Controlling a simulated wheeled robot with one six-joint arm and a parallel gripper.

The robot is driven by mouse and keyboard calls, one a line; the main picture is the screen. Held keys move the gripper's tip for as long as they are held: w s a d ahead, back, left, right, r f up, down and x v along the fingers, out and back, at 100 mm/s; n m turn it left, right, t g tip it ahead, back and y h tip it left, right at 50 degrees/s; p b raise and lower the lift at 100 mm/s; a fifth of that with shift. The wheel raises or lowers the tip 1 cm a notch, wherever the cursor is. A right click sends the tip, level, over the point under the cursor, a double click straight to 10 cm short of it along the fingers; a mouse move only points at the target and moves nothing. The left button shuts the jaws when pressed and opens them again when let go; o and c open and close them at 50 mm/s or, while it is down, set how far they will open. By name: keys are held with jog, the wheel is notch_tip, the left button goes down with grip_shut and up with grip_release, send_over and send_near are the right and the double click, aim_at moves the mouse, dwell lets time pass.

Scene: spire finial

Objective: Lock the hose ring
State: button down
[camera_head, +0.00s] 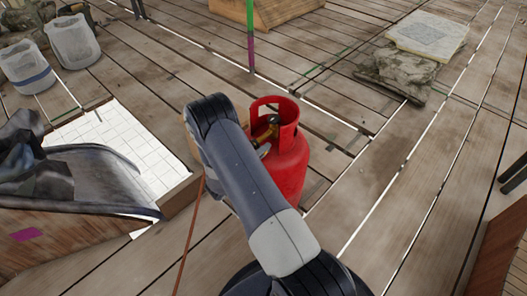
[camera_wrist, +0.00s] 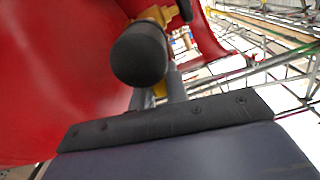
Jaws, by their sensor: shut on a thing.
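A red gas bottle (camera_head: 290,165) stands upright on the planks, with a cut-out collar around its top. A brass valve (camera_head: 268,130) sits inside the collar; it also shows at the top of the wrist view (camera_wrist: 158,14). A black rounded cylinder (camera_wrist: 140,54) fills the middle of the wrist view, below the valve. My gripper (camera_wrist: 172,86) is at the valve, shut on a small brass-coloured piece, apparently the hose ring (camera_wrist: 160,88). The black cylinder hides most of the grip.
The collar wall is close around my gripper. White buckets (camera_head: 74,42) stand at the upper left. A white tiled panel (camera_head: 105,130) and draped grey cloth (camera_head: 70,175) lie on the left. Filled sacks (camera_head: 398,70) lie at the upper right. The planks right of the bottle are clear.

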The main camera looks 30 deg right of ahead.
jog(key=f+m+b, duration=0.1)
jog(key=m+b, duration=0.1)
jog(key=m, duration=0.1)
jog(key=shift+w+a+f+m, duration=0.1)
jog(key=shift+w+f+m, duration=0.1)
jog(key=shift+f+m, duration=0.15)
jog(key=shift+w+a+f+m+b, duration=0.1)
jog(key=shift+w+f+m+b, duration=0.1)
jog(key=shift+m+b, duration=0.65)
jog(key=shift+w+a+f+m+b, duration=0.15)
jog(key=shift+m+b, duration=0.35)
jog(key=shift+m, duration=0.5)
jog(key=shift+d, duration=0.1)
jog(key=c, duration=1.4)
grip_release()
jog(key=shift+w, duration=0.1)
